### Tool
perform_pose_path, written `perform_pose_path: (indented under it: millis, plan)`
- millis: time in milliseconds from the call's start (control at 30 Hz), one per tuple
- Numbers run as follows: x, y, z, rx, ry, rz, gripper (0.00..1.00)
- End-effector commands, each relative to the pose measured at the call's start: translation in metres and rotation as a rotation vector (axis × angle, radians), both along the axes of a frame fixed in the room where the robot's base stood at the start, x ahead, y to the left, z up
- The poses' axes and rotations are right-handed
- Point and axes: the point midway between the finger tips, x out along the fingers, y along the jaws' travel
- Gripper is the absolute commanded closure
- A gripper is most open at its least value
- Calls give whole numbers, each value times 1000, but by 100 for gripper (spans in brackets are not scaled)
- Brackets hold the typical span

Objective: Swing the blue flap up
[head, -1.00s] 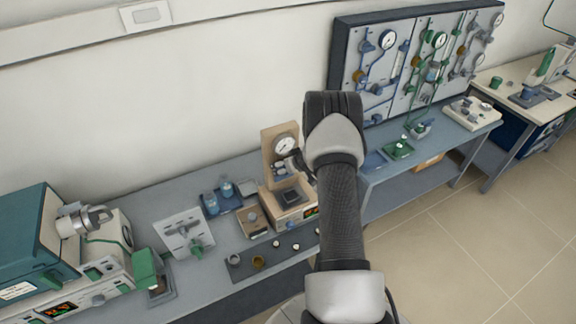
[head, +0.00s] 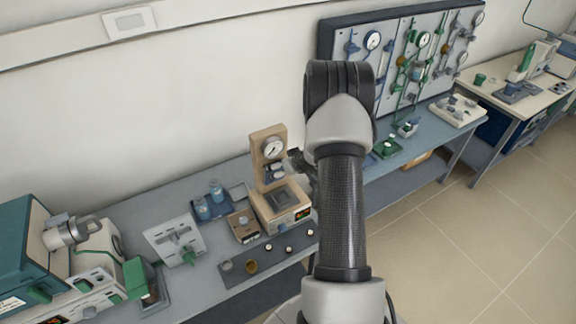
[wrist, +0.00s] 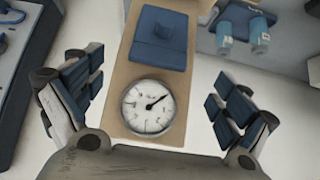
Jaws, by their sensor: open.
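A dark blue panel (wrist: 160,38) lies on the tan gauge press (wrist: 111,95) in the wrist view, above a round white gauge (wrist: 148,107). It may be the blue flap; I cannot make out its hinge. In the head view the press (head: 262,160) stands on the bench, with a dark square plate (head: 279,197) on its base. My gripper (wrist: 155,88) is open, its blue-padded fingers on either side of the press column in the picture. I see nothing between the pads. In the head view my arm hides most of the gripper, at the press's right.
A dark strip with several knobs (head: 251,267) lies in front. A panel of gauges and valves (head: 400,60) stands behind at right.

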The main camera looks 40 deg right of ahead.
Motion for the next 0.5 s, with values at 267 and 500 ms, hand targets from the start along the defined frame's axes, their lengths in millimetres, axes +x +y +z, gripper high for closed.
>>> perform_pose_path:
  millis: [267, 500]
  plan:
    - [-20, 5, 22, 0, 0, 0, 5]
    - [-21, 5, 23, 0, 0, 0, 5]
